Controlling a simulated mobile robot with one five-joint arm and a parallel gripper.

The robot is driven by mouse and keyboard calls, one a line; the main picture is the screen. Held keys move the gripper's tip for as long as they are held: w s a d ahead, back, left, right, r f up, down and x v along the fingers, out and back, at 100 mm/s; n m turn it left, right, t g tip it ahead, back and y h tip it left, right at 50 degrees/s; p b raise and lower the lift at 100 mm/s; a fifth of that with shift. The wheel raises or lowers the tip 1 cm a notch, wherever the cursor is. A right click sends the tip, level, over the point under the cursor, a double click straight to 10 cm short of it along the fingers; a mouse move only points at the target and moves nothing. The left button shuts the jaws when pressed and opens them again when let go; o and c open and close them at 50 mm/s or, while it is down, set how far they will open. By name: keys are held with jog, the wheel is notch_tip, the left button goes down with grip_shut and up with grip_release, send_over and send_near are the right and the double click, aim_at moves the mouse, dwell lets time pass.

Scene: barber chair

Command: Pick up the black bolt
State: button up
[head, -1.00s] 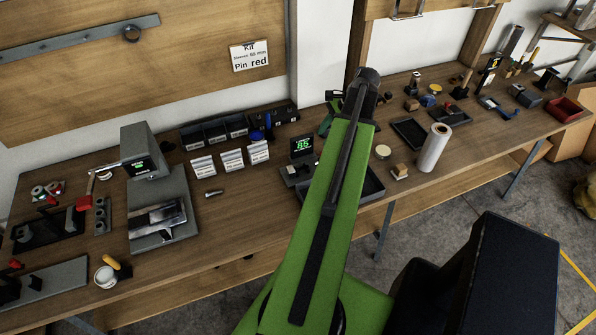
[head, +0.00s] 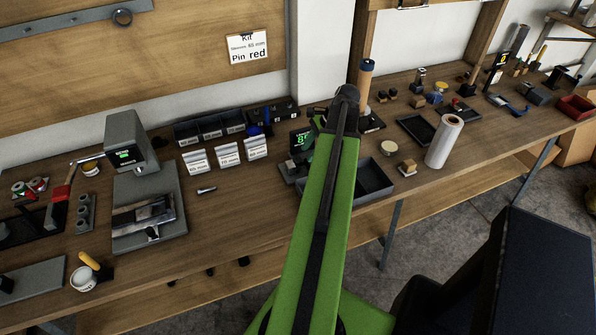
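A small grey-to-dark bolt-like piece (head: 206,189) lies on its side on the wooden workbench (head: 240,222), in front of the white labelled cards. It is too small to tell whether it is the black bolt, and no other bolt stands out. My green arm reaches up through the middle of the view, to the right of this piece. The arm's far end folds down behind its own upper link. My gripper's fingers are hidden there, so I see neither their opening nor anything in them.
Labelled cards (head: 228,152) stand before dark bins (head: 209,130). A grey device (head: 130,150) is at left, a grey tray (head: 372,183) behind my arm, and a white roll (head: 444,141) at right. The bench front around the small piece is clear.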

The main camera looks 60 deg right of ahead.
aim_at(304, 163)
jog(key=b+x, duration=0.4)
jog(key=x, duration=0.1)
jog(key=shift+s+a+f, duration=0.15)
jog(key=shift+a, duration=0.05)
jog(key=shift+r, duration=0.2)
grip_shut()
